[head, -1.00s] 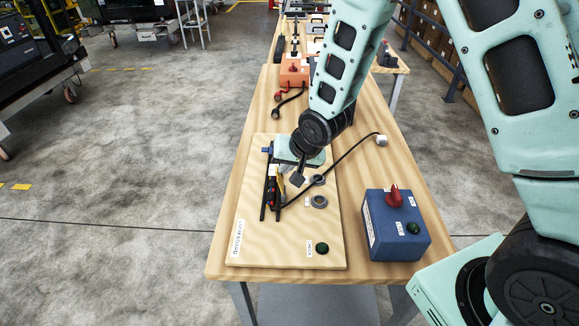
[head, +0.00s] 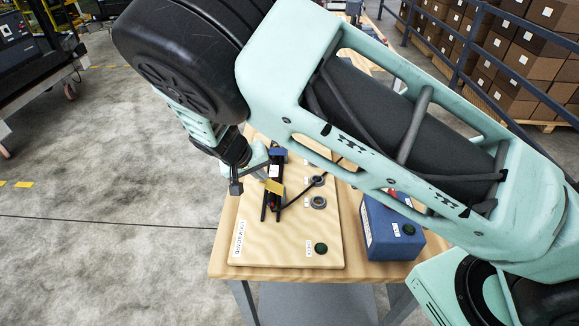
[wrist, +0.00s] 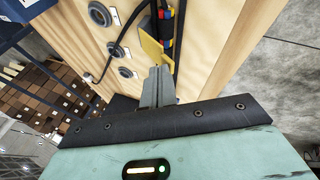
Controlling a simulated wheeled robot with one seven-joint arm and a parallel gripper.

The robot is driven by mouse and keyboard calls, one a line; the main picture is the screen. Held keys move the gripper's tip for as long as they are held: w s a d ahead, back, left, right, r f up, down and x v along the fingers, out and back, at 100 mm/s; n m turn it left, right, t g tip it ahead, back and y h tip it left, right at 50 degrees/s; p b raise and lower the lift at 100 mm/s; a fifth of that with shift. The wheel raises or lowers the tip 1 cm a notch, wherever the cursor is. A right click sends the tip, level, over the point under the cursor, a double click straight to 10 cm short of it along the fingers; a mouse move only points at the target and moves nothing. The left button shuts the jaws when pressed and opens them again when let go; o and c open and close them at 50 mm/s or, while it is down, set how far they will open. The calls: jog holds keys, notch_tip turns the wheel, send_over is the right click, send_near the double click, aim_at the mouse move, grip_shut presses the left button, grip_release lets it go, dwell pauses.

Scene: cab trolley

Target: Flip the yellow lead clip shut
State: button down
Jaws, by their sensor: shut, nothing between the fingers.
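The yellow lead clip (head: 273,186) is on the dark rails of the loom board (head: 250,240). In the wrist view its yellow flap (wrist: 151,50) stands out beside the bundle of coloured leads (wrist: 166,30), angled away from it. My gripper (head: 236,187) is to the left of the clip in the head view. In the wrist view its shut, empty fingers (wrist: 158,80) point at the flap's lower edge, very close. I cannot tell whether they touch it. My arm hides part of the board's far end.
A blue box (head: 390,230) with a green button stands right of the board. Grey rings (head: 318,202) and a black cable lie on the board's right side.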

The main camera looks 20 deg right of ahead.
jog(key=a+f+h+b, duration=0.1)
jog(key=w+a+f+g+h+b, duration=0.1)
jog(key=f+h, duration=0.1)
jog(key=shift+n+b, duration=0.4)
jog(key=shift+s+d+r+p, duration=0.1)
jog(key=shift+r+p, duration=0.2)
jog(key=shift+r, duration=0.15)
jog(key=shift+s+d+f, duration=0.2)
jog(key=shift+s+d, duration=0.1)
jog(key=shift+d, duration=0.45)
